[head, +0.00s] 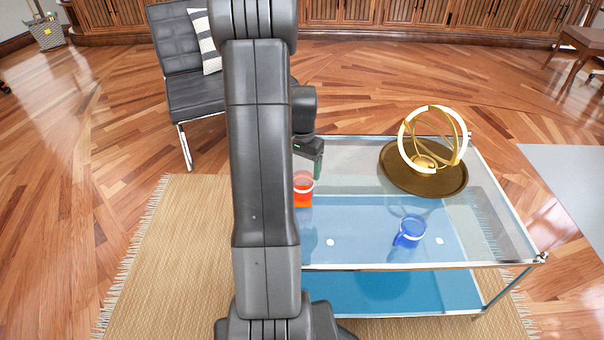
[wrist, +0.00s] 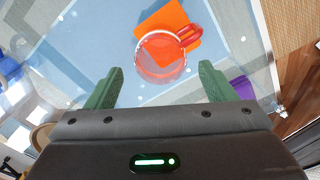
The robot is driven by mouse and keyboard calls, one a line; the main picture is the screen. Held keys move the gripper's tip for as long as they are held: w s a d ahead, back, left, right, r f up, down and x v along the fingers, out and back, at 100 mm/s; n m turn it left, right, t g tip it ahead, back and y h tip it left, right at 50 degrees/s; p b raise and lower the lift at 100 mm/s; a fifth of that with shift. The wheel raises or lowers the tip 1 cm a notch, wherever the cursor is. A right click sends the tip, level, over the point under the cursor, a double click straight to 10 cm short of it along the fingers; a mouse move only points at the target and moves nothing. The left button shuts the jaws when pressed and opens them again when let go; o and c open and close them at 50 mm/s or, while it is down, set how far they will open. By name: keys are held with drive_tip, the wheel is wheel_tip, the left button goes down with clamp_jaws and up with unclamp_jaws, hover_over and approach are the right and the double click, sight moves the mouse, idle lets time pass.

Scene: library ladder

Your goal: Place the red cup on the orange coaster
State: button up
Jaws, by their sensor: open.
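The red cup (head: 303,183) stands upright on the glass table, close behind my arm in the head view. In the wrist view the red cup (wrist: 160,58) is seen from above, with its handle toward the upper right. The orange coaster (wrist: 165,20) lies under or right beside it; the cup overlaps it in this view. Part of the coaster (head: 302,200) also shows in the head view. My gripper (wrist: 161,69) is open and empty, its green fingers apart on either side of the cup's near edge. My arm hides the table's left part in the head view.
A blue mug (head: 409,231) stands on the glass table (head: 350,155) to the right. A gold ring ornament (head: 432,140) sits on a round brown tray (head: 398,180) at the back right. A purple object (wrist: 241,88) shows in the wrist view. A black chair (head: 190,100) stands behind left.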

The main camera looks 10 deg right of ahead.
sight(302, 181)
drive_tip(key=shift+r+p, duration=0.3)
drive_tip(key=shift+r, duration=1.5)
drive_tip(key=shift+f, duration=0.1)
wheel_tip(302, 181, down, 12)
drive_tip(key=b, duration=0.3)
drive_tip(key=shift+f+b, duration=0.25)
drive_tip(key=shift+b, duration=0.15)
drive_tip(key=shift+r+p, duration=0.6)
drive_tip(key=shift+r, duration=0.95)
drive_tip(key=shift+f, duration=0.1)
